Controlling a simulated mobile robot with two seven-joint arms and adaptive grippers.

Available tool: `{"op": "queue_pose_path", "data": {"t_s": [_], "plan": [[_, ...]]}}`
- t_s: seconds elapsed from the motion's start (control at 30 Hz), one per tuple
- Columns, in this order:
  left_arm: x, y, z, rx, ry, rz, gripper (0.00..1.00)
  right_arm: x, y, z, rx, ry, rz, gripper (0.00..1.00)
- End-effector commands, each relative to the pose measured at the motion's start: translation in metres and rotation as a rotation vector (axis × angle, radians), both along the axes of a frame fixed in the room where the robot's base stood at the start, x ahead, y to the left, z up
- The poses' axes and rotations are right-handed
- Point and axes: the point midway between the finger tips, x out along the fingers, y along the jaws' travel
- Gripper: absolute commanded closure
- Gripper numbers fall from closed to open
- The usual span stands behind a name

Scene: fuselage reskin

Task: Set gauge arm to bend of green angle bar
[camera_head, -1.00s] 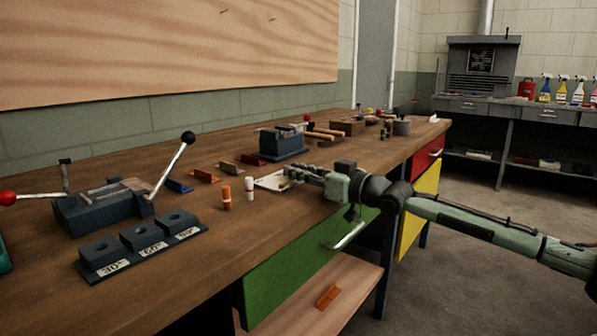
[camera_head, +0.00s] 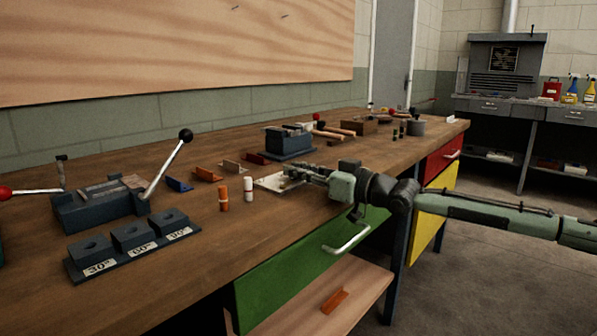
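A pale flat plate (camera_head: 271,182), which looks like the gauge, lies near the front edge of the workbench. My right gripper (camera_head: 296,174) is low over the plate's right part, its arm coming in from the right. The fingers overlap small parts there, so I cannot tell whether they touch, or are open or shut. The gauge arm cannot be made out. Short angle bars lie behind: blue (camera_head: 179,185), orange (camera_head: 207,174), greyish-tan (camera_head: 233,167) and dark red (camera_head: 254,158). No bar is clearly green. My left gripper is not in view.
A bending tool (camera_head: 98,206) with ball-ended levers stands at left, behind a block row (camera_head: 133,243) marked with angles. Orange (camera_head: 223,198) and white (camera_head: 248,189) cylinders stand left of the plate. A vise-like tool (camera_head: 289,142) is behind. An orange piece (camera_head: 334,301) lies on the lower shelf.

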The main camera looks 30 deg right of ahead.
Motion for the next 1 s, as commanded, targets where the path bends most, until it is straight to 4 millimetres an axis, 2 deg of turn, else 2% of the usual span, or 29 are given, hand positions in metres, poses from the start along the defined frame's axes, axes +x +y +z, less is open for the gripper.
{"op": "queue_pose_path", "data": {"t_s": [0.03,0.13,0.47,0.57,0.77,1.0], "plan": [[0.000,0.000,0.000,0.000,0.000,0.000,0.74,0.000,0.000,0.001,0.000,-0.002,0.000,0.76],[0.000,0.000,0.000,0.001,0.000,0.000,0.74,0.000,0.000,0.000,-0.001,0.000,0.000,0.65],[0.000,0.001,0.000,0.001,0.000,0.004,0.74,0.000,0.000,0.002,-0.001,0.001,0.001,0.65],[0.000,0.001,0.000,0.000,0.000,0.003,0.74,0.000,0.000,0.012,-0.004,0.001,0.001,0.65],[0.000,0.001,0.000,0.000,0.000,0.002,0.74,0.000,0.000,0.056,-0.009,-0.006,-0.001,0.65],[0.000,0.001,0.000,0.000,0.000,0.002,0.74,0.000,0.000,0.074,-0.002,-0.003,-0.001,0.65]]}}
